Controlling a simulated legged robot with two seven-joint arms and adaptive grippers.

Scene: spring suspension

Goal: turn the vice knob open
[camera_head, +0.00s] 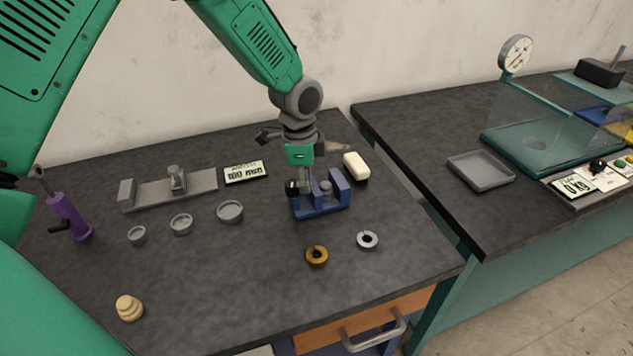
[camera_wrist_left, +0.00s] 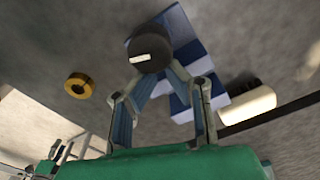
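The blue vice (camera_head: 322,207) stands on the dark bench, and it also shows in the left wrist view (camera_wrist_left: 215,98). Its round black knob (camera_head: 292,188) is at the left end in the head view. In the left wrist view the knob (camera_wrist_left: 153,52) has a pale mark on its face. My left gripper (camera_head: 304,182) points down at the vice. In the left wrist view the gripper's fingers (camera_wrist_left: 157,84) stand apart, with their tips at either side of the knob's lower edge. Whether they touch or clamp the knob is not clear. My right gripper is not in view.
A white block (camera_head: 356,166) lies close behind the vice at the right. A brass ring (camera_head: 317,256) and a silver ring (camera_head: 367,239) lie in front. A display (camera_head: 246,172), grey dishes (camera_head: 230,211) and a purple tool (camera_head: 68,218) are at the left.

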